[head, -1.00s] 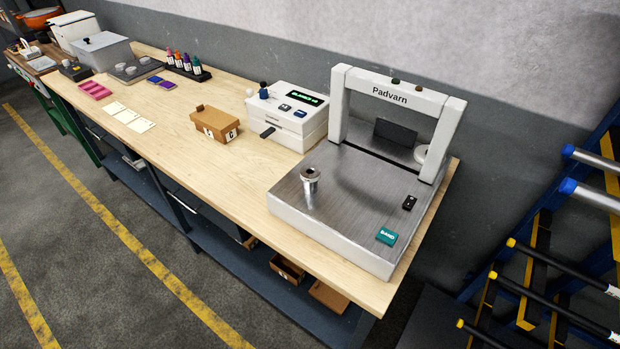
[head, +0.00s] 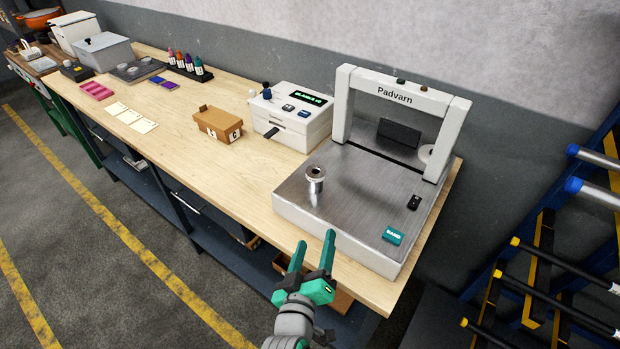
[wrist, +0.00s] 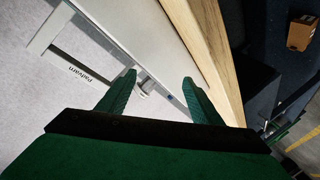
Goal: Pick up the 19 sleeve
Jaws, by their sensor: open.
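A short metal flanged sleeve (head: 315,177) stands upright on the steel top of the Padvarn machine (head: 350,195), near its left corner. No number on it can be read. My gripper (head: 313,252) is open and empty at the bench's front edge, nearer the camera than the sleeve and apart from it. In the wrist view, my gripper's two green fingers (wrist: 158,90) are spread. The sleeve (wrist: 147,87) shows small between them, beyond the tips and closer to the left finger.
The machine's white arch (head: 410,95) rises behind the sleeve. A white device with a display (head: 290,118) and a cardboard box (head: 218,124) stand to the left. A rack of bars (head: 570,250) is at the right. The bench front left of the machine is clear.

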